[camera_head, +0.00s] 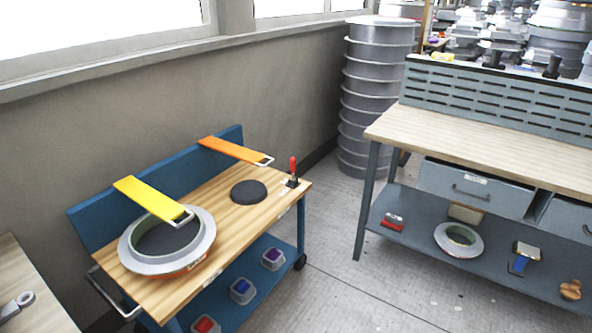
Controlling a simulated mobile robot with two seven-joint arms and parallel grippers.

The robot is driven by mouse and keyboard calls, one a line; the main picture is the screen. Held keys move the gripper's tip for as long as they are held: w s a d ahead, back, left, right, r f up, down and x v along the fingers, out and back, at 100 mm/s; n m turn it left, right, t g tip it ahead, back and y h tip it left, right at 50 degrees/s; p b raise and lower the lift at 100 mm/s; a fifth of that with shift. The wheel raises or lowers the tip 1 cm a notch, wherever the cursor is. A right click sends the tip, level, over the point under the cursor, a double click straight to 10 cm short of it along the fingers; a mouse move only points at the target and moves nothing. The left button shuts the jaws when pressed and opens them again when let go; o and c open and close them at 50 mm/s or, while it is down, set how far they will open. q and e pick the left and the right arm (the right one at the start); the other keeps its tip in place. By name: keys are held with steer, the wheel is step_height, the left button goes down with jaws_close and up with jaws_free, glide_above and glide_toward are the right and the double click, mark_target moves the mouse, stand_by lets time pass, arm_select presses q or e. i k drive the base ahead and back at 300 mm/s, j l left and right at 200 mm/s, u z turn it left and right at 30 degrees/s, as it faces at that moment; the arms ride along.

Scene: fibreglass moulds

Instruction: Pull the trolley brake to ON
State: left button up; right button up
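The trolley (240,232) has a wooden top, a blue back panel and a blue lower shelf, and stands against the wall at the left. The brake lever (293,166) has a red handle and stands upright on a dark base at the trolley top's right corner. Small label marks lie beside its base, too small to read. A dark round disc (249,192) lies on the top, left of the lever. Neither of my grippers shows in the head view.
A grey ring mould (202,244) sits at the trolley's near end under a yellow bar (150,198). An orange bar (232,150) reaches over the back. A workbench (470,137) stands at right, with clear floor (345,285) between. Stacked grey rings (378,100) stand behind.

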mark_target(292, 161)
steer(key=i+l, duration=0.15)
steer(key=i, duration=0.35)
steer(key=i+l, duration=0.15)
steer(key=i, duration=0.4)
steer(key=u, duration=0.05)
